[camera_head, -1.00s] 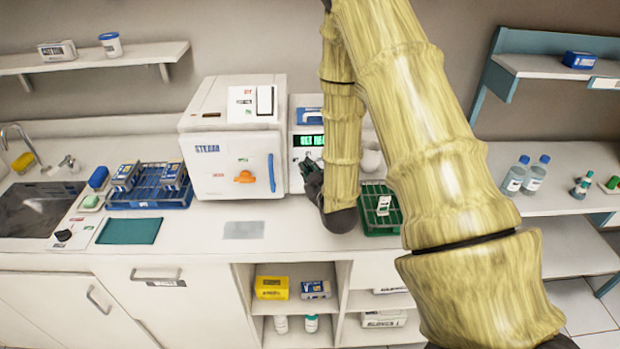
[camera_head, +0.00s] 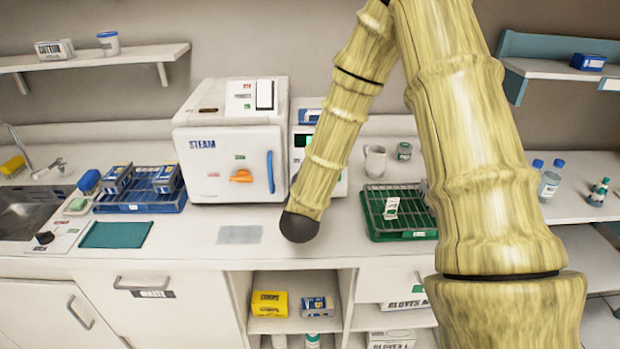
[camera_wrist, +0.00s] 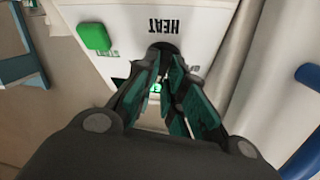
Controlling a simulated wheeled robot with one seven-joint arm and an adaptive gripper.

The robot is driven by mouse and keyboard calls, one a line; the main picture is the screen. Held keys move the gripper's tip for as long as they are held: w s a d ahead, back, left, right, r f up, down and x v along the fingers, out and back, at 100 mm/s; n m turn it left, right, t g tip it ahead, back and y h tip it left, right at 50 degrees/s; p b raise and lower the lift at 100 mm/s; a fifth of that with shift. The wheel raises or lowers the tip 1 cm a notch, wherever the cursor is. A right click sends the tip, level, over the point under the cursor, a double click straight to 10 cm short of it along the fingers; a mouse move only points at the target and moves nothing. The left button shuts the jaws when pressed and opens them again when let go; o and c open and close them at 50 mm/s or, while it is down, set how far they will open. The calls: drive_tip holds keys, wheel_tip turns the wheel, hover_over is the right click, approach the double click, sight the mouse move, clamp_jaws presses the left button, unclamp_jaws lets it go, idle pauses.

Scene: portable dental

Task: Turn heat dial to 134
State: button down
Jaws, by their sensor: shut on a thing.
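The heat dial (camera_wrist: 163,48) is a dark round knob beside the upside-down HEAT label on a white panel in the wrist view. My gripper (camera_wrist: 166,66) is shut on the dial, with its dark green fingers on either side of it. The fingers hide much of the dial, and I cannot read its setting. In the head view, the control panel (camera_head: 299,116) stands right of the white STEAM steriliser (camera_head: 228,140). I cannot read a number on the display.
A green button (camera_wrist: 94,38) sits near the dial in the wrist view. A green rack (camera_head: 372,226) and a white jug (camera_head: 375,160) stand to the right. The front counter is mostly clear.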

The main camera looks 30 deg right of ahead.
drive_tip(key=shift+w+r+m+g+h+b, duration=0.2)
drive_tip(key=shift+m+g+b, duration=0.45)
drive_tip(key=shift+m, duration=1.1)
drive_tip(key=shift+s+f+m+g+h+b, duration=0.1)
drive_tip(key=shift+m+g+h+b, duration=0.3)
drive_tip(key=shift+m+g, duration=0.9)
drive_tip(key=shift+w+r+m+g+h+b, duration=0.15)
drive_tip(key=shift+m+g+b, duration=0.3)
drive_tip(key=shift+m, duration=1.7)
drive_tip(key=c, duration=1.5)
unclamp_jaws()
drive_tip(key=shift+f, duration=0.15)
drive_tip(key=v, duration=1.2)
